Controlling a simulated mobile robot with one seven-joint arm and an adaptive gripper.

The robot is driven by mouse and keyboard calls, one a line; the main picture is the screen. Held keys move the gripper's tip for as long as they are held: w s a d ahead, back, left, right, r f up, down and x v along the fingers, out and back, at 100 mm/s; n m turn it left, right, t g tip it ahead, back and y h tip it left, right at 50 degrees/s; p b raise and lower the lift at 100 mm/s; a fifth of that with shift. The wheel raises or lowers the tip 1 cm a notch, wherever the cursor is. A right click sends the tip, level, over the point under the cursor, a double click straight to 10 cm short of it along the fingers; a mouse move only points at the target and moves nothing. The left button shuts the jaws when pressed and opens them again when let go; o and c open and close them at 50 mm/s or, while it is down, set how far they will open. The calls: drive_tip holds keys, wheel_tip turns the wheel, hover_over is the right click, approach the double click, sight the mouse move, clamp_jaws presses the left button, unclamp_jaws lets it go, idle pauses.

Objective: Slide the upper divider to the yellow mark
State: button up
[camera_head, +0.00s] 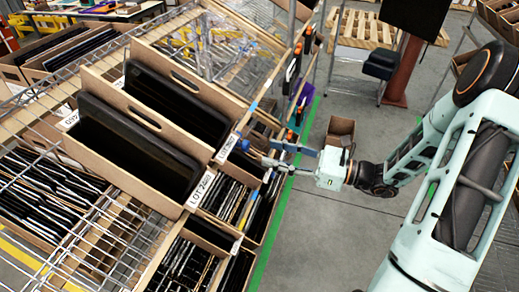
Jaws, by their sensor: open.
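Two large black panels stand in tilted brown cartons. The upper black panel (178,100) lies behind the lower black panel (135,145); I cannot tell which piece is the upper divider. A thin yellow strip (244,212) shows among dark files in a carton at the right side of the rack; I cannot tell whether it is the yellow mark. My gripper (262,154) reaches in from the right, its fingers pointing left at the rack's right edge near a white label (226,148). It is open. Contact with the carton edge cannot be told at this size.
A wire rack (75,255) surrounds the cartons. More cartons of dark files (45,195) fill the left and bottom. Metal posts (310,70) stand behind my gripper. A small open box (340,131) is just beyond my wrist.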

drive_tip(key=shift+v, duration=2.75)
